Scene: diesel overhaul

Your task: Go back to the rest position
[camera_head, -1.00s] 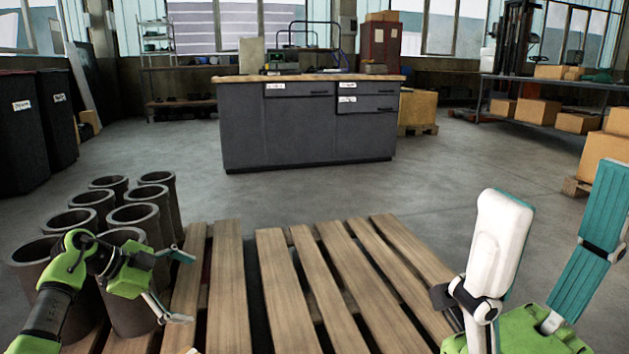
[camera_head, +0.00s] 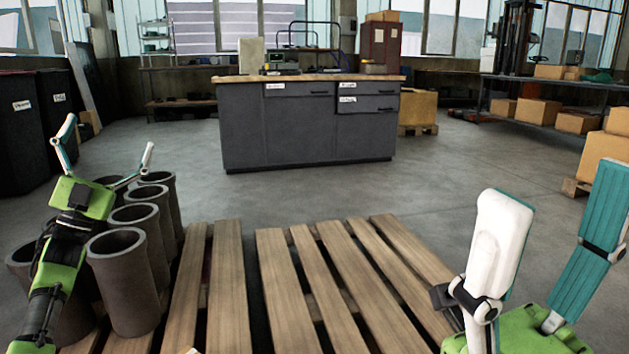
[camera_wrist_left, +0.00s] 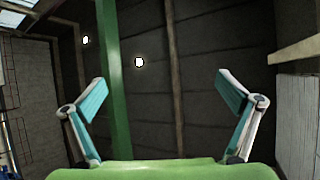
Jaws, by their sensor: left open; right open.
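My left gripper (camera_head: 107,157) is raised at the left, in front of and above the cylinder liners in the head view. Its fingers are spread wide and point up, with nothing between them.
Several grey cylinder liners (camera_head: 127,262) stand upright on the left of a wooden pallet (camera_head: 231,290); my left arm hides some. The pallet's middle is bare. A dark workbench (camera_head: 305,132) stands beyond open floor. Dark bins (camera_head: 20,135) stand at the left.

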